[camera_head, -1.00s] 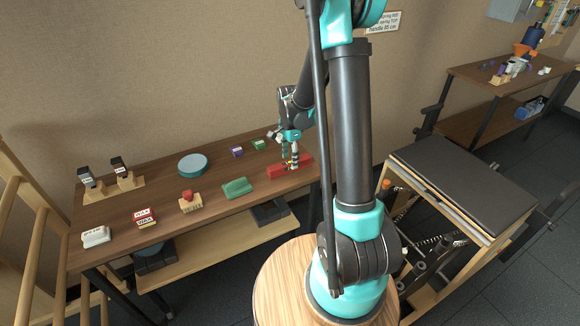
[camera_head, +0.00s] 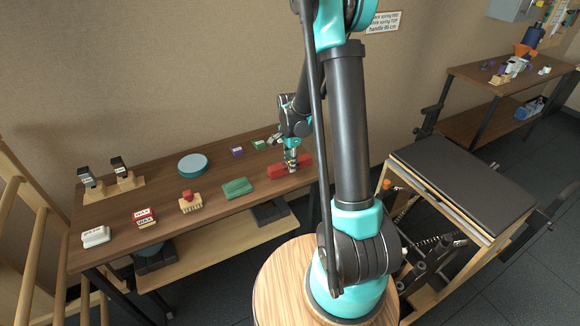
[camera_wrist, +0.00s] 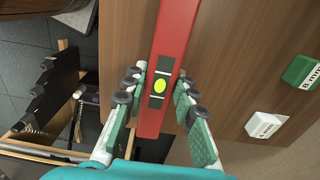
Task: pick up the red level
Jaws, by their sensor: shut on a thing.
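The red level (camera_head: 281,174) is a long red bar near the right end of the dark wooden table. In the wrist view the red level (camera_wrist: 171,45) runs up from between the fingers, with a yellow-green vial in its dark window. My gripper (camera_head: 291,166) is over the level, with its fingers down on either side. I cannot tell whether the level is clear of the tabletop.
A folded green cloth (camera_head: 238,187), a brush with a red-topped handle (camera_head: 190,201) and red wax boxes (camera_head: 145,217) lie left of the level. The table's edge is close to the level's end.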

